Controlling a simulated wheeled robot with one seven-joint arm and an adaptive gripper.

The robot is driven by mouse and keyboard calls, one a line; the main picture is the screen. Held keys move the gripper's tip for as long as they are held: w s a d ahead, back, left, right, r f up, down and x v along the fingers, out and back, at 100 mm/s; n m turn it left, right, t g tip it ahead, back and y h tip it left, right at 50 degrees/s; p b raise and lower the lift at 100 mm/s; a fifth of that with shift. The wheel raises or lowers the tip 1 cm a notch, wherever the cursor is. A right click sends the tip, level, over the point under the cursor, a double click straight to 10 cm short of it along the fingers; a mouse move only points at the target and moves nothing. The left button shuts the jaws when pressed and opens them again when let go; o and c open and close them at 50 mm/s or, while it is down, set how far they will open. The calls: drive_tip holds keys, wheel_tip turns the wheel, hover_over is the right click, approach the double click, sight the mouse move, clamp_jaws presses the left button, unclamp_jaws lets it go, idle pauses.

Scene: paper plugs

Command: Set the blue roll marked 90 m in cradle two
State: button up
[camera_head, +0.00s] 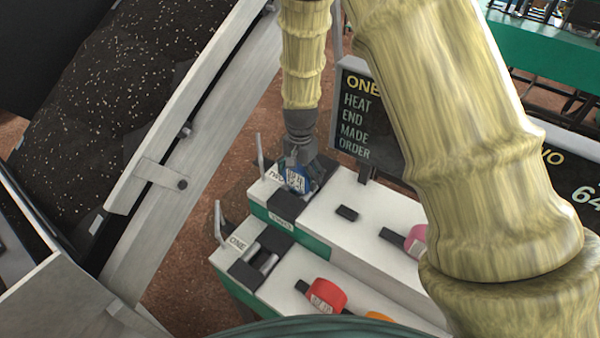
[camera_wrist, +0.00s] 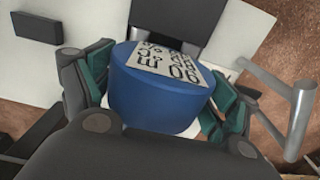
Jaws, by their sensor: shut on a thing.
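My gripper (camera_head: 299,158) is shut on the blue roll (camera_head: 293,180), its fingers on either side of it. In the wrist view the blue roll (camera_wrist: 155,100) sits between the teal finger pads, with a pale label reading 90 m upside down. Cradle two (camera_head: 288,204), dark blocks on a white-topped bench beside a TWO tag, is right at the roll. The roll is low over it, between its blocks; I cannot tell whether it rests there. Another dark block (camera_wrist: 178,14) is close behind the roll in the wrist view.
Cradle one (camera_head: 245,273) stands nearer, without a roll. A red roll (camera_head: 326,294), an orange roll (camera_head: 378,316) and a pink roll (camera_head: 416,238) are to the right. A grey post (camera_wrist: 300,110) stands right of my fingers. A dark sign (camera_head: 362,120) stands behind the bench.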

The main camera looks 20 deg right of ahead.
sight(300, 172)
drive_tip(key=shift+f, duration=0.1)
drive_tip(key=o, duration=0.9)
wheel_tip(300, 172, up, 12)
drive_tip(key=b, duration=0.3)
idle(0.4)
